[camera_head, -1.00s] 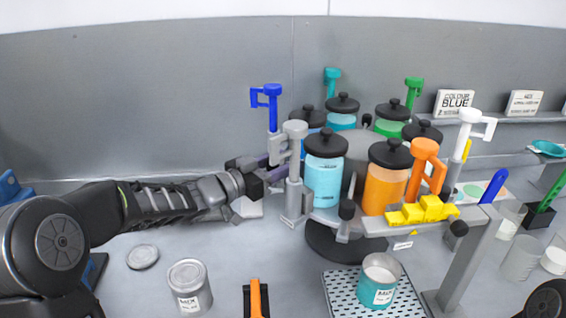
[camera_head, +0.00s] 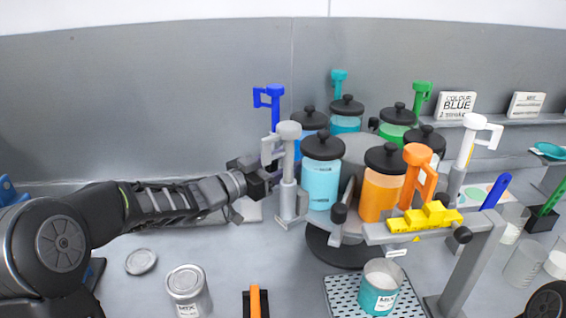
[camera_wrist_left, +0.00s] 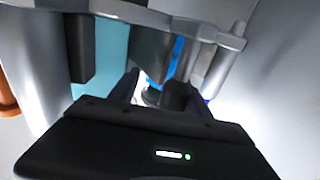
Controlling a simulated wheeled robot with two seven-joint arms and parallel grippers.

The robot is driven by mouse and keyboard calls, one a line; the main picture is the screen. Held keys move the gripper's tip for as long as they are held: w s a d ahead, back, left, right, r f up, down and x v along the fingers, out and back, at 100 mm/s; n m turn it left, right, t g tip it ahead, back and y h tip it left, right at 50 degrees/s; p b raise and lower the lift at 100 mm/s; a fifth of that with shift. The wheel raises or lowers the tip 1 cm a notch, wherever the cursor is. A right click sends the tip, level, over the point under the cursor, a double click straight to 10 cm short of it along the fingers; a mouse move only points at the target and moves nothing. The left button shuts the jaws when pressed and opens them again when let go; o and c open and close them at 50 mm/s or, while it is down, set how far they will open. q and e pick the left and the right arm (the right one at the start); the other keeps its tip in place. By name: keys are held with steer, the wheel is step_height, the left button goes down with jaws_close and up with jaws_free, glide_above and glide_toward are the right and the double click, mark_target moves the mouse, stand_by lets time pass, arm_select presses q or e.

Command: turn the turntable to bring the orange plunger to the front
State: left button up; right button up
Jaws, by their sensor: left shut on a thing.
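The turntable (camera_head: 330,238) carries several black-lidded jars and coloured plungers. The orange plunger (camera_head: 419,168) stands at its front right, beside the orange jar (camera_head: 380,195) and behind yellow blocks (camera_head: 426,217). The grey plunger (camera_head: 288,170) is at the front left and the blue plunger (camera_head: 272,105) at the back left. My left gripper (camera_head: 273,172) is at the left rim, its fingertips partly hidden behind the grey plunger. In the left wrist view, its fingers (camera_wrist_left: 153,92) are shut on a dark peg (camera_wrist_left: 174,96) under the rim. My right gripper is not in view.
A grey stand (camera_head: 470,255) carrying the yellow blocks is at the front right. An open mix can (camera_head: 379,288) sits on a perforated tray (camera_head: 342,300).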

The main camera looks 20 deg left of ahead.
arm_select(q)
steer(key=shift+s+d+f, duration=0.1)
steer(key=shift+s+f, duration=0.05)
steer(key=shift+f, duration=0.05)
steer(key=shift+s, duration=0.15)
steer(key=b+v, duration=0.1)
steer(key=v, duration=0.6)
steer(key=shift+a+b, duration=0.3)
steer(key=shift+s+r, duration=0.1)
